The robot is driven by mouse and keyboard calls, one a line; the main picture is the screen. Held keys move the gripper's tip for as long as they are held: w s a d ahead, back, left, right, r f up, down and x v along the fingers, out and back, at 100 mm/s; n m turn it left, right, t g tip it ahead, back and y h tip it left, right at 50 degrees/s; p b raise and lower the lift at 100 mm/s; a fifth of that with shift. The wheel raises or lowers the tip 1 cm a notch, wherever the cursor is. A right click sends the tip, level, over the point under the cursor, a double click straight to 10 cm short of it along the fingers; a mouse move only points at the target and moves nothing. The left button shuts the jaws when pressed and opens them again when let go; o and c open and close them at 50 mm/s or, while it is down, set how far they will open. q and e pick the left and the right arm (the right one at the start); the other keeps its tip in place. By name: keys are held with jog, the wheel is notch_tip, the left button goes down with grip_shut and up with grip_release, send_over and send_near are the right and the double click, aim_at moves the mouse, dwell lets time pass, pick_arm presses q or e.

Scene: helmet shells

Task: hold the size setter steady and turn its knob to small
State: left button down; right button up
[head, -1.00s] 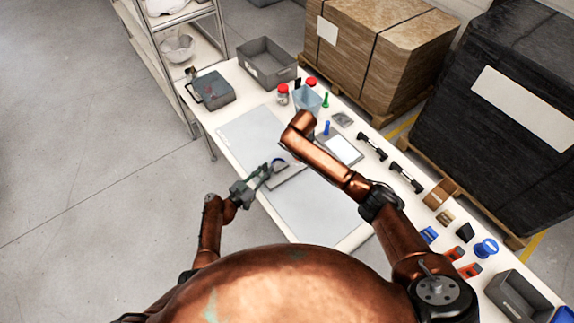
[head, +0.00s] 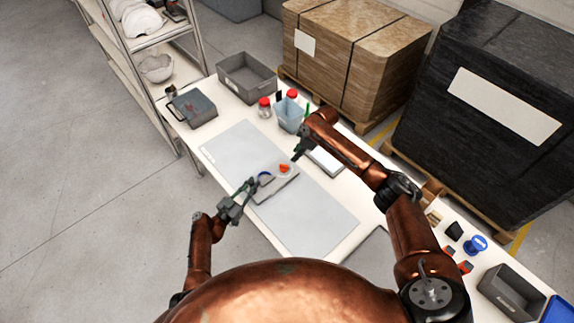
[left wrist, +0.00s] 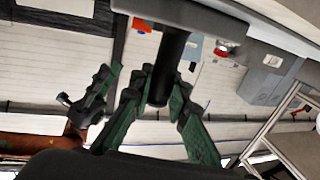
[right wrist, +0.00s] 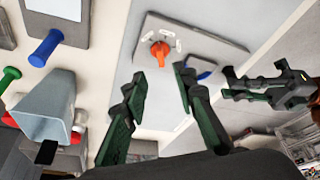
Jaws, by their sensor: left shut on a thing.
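The size setter is a flat grey plate (head: 275,188) on the table mat, with an orange knob (head: 284,168). The right wrist view shows the knob (right wrist: 160,52) with small white labels around it; its setting is unreadable. My left gripper (head: 250,186) is at the plate's near left edge, by a blue curved part (head: 264,178). In the left wrist view its fingers (left wrist: 160,92) are shut around a dark post (left wrist: 167,65). My right gripper (right wrist: 160,82) is open and empty, its fingertips just short of the knob and apart from it.
A clear bluish bin (head: 290,117) and red-capped jars (head: 265,107) stand behind the plate. A grey bin (head: 246,76) and a grey box (head: 193,108) are at the far end. The mat (head: 315,215) has free room on the right.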

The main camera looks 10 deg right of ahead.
aim_at(286, 166)
jog(key=shift+m, duration=0.6)
jog(key=x, duration=1.1)
jog(key=shift+w+a+f, duration=0.15)
jog(key=shift+w+a, duration=0.05)
jog(key=shift+c, duration=0.6)
grip_shut()
